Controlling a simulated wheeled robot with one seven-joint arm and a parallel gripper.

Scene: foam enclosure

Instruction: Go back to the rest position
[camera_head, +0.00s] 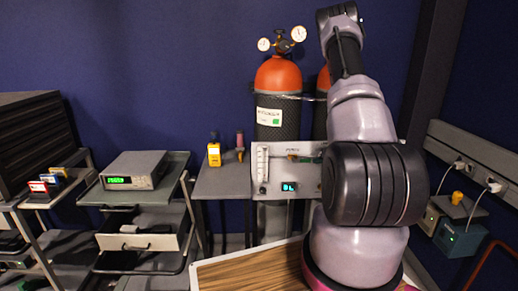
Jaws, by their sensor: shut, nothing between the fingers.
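My arm (362,120) rises from its base at the right of centre and stands nearly upright. Its black upper part (346,50) reaches the top edge of the picture. I cannot make out any gripper fingers there, so my gripper does not show. The arm hides part of the gas cylinders and the panel behind it.
Behind the arm stand orange-topped gas cylinders (278,75) with gauges and a grey control panel (307,180). A small table (218,183) holds a yellow device (214,155). At left are a cart with an instrument (134,170) and a rack. Wired boxes (459,238) hang at right.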

